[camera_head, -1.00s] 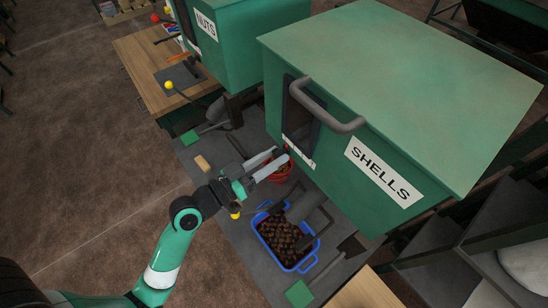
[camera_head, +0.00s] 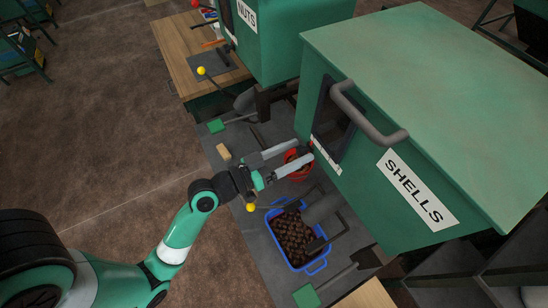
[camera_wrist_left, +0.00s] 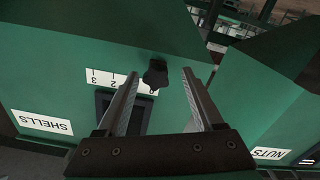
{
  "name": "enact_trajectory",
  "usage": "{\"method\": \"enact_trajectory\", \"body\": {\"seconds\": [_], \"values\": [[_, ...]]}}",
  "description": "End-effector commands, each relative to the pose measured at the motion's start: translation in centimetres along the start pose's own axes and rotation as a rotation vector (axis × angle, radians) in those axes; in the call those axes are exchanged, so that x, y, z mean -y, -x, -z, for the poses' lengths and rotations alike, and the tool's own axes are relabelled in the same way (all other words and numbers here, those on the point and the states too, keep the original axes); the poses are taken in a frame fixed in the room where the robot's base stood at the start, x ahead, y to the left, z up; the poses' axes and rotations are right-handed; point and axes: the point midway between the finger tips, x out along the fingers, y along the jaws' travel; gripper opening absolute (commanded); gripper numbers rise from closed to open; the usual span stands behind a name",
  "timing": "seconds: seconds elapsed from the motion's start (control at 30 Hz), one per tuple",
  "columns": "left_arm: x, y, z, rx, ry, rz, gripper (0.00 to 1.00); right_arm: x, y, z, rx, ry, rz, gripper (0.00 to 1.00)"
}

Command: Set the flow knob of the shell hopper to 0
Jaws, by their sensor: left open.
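The shell hopper (camera_head: 375,160) is a large green box with a SHELLS label and a grey handle. In the left wrist view its front (camera_wrist_left: 50,85) appears upside down. A small dark knob (camera_wrist_left: 156,74) sits at one end of a white scale (camera_wrist_left: 112,80) with numbers including 1, 2 and 3. The knob's exact setting is unclear. My left gripper (camera_head: 305,151) is open and empty close to the hopper's front. In the left wrist view its fingers (camera_wrist_left: 160,74) lie on either side of the knob, with gaps on both sides. The right gripper is out of view.
The nuts hopper (camera_head: 280,45) stands behind, to the left. A blue crate (camera_head: 314,266) of brown shells and a red container (camera_head: 298,170) are below my left gripper. A yellow-tipped lever (camera_head: 250,207) is beside the wrist. The hopper's handle (camera_head: 370,115) projects above the gripper.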

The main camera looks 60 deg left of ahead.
Motion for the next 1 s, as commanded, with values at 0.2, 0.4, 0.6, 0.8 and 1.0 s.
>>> {"method": "enact_trajectory", "body": {"seconds": [0.2,0.4,0.6,0.8,1.0], "values": [[0.2,2.6,-0.2,0.000,0.001,0.006,0.69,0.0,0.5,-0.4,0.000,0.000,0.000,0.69],[0.5,7.7,-0.4,-0.001,0.002,0.013,0.69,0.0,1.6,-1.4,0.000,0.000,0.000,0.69],[0.2,10.8,0.1,0.005,0.004,0.010,0.69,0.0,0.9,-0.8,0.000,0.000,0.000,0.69],[0.0,11.6,0.0,-0.001,-0.001,0.003,0.69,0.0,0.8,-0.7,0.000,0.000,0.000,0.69],[0.0,11.6,0.0,-0.001,-0.001,0.002,0.69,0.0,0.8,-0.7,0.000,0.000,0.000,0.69]]}}
